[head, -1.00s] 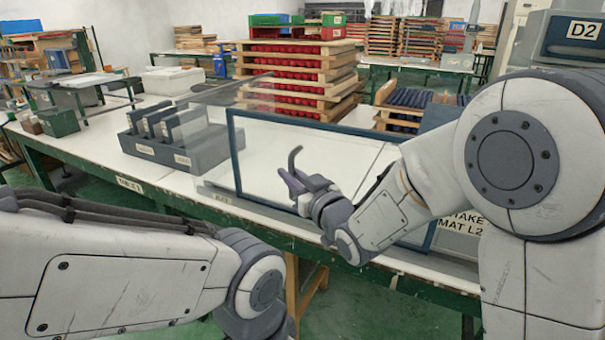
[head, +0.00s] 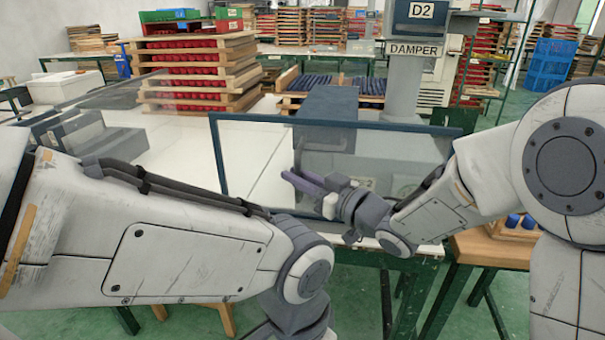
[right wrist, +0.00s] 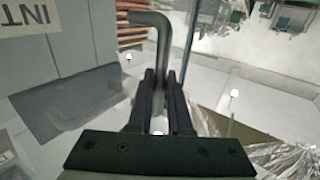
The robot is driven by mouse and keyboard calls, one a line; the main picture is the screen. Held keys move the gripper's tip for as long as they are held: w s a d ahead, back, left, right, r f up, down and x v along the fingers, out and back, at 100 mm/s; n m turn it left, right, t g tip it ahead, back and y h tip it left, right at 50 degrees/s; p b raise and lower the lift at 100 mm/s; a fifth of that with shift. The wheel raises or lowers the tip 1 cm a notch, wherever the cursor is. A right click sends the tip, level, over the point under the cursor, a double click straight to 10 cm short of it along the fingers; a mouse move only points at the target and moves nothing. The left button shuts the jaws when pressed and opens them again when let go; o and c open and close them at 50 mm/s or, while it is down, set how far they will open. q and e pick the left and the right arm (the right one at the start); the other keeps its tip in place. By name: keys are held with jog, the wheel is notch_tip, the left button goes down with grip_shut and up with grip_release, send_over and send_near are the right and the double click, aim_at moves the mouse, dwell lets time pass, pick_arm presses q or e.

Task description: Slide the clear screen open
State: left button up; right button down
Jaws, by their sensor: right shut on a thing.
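The clear screen (head: 218,150) is a see-through pane in a dark blue frame, upright along the front of the white table in the head view. My right gripper (head: 305,184) is in front of the pane. In the right wrist view its dark fingers (right wrist: 160,95) are shut on a grey bent handle (right wrist: 149,20); the handle's upper end sticks out beyond the fingertips. The grip itself is partly hidden by the fingers. My left arm crosses the lower left of the head view; its gripper is out of view.
A grey post labelled DAMPER (head: 412,75) and a dark blue block (head: 327,103) stand behind the pane. Wooden racks with red items (head: 200,70) are at the back left. A wooden stand with blue pegs (head: 513,222) is at the right.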

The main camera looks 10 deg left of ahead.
jog(key=shift+d+r, duration=0.1)
jog(key=shift+d, duration=0.15)
jog(key=c, duration=1.1)
grip_release()
jog(key=v, duration=1)
jog(key=shift+s+d+p, duration=0.15)
jog(key=shift+p, duration=0.15)
